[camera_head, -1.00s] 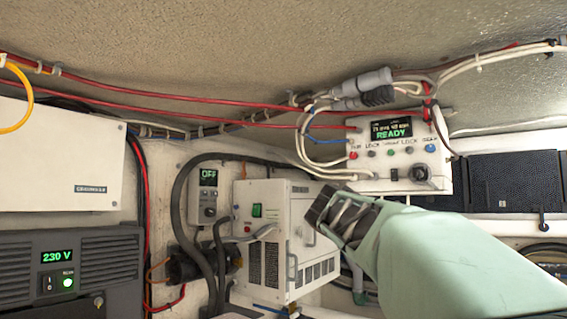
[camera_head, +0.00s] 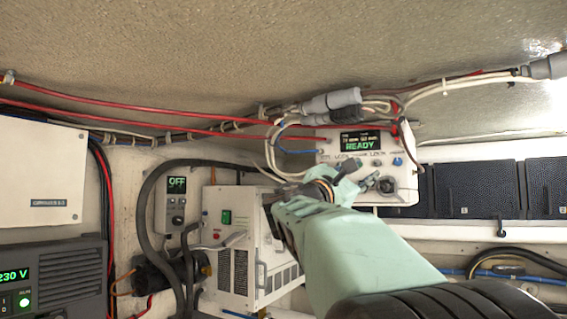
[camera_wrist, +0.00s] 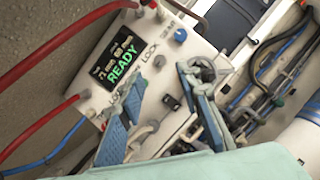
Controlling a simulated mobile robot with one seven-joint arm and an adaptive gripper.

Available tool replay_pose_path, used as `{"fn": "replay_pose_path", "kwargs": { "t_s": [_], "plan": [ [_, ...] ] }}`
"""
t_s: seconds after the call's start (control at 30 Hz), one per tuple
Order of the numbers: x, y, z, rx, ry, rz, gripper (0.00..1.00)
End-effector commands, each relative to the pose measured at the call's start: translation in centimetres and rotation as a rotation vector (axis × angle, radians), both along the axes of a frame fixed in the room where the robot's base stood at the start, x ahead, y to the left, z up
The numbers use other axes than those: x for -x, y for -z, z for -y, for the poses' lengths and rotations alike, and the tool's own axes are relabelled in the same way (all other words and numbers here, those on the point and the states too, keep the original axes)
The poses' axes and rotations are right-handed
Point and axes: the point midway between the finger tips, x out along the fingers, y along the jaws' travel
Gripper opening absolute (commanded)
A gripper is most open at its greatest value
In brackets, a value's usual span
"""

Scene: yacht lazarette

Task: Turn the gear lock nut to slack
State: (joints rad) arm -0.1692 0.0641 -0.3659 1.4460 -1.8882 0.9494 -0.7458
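A white control box (camera_head: 330,157) with a lit READY display hangs on the wall, also in the wrist view (camera_wrist: 150,22). A row of small knobs lies below its display; the blue knob (camera_head: 397,161) is at the right end and also shows in the wrist view (camera_wrist: 181,35). A larger grey round fitting (camera_head: 386,185) sits below it. I cannot tell which part is the gear lock nut. My gripper (camera_head: 352,178) is in front of the box's lower part. In the wrist view its blue fingers (camera_wrist: 160,82) are spread, with nothing held; the right finger overlaps the grey fitting.
A white cabinet (camera_head: 232,265) with a green switch stands below left of the box. Red and white cables (camera_head: 440,92) run close above it. A small OFF panel (camera_head: 177,205) is at left.

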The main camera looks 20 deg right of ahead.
Motion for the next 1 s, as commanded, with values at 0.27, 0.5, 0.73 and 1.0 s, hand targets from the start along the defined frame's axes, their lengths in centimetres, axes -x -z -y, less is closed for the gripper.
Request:
{"fn": "replay_pose_path", "kwargs": {
  "t_s": [0.27, 0.5, 0.73, 1.0],
  "plan": [
    [-2.0, -1.8, 4.4, -0.001, 0.002, -0.001, 0.31],
    [-2.8, -2.2, 6.0, -0.002, 0.000, 0.001, 0.31],
    [-2.8, -2.1, 6.0, -0.002, -0.002, 0.002, 0.31],
    [-2.8, -2.1, 6.0, -0.002, -0.002, 0.002, 0.06]
  ]
}}
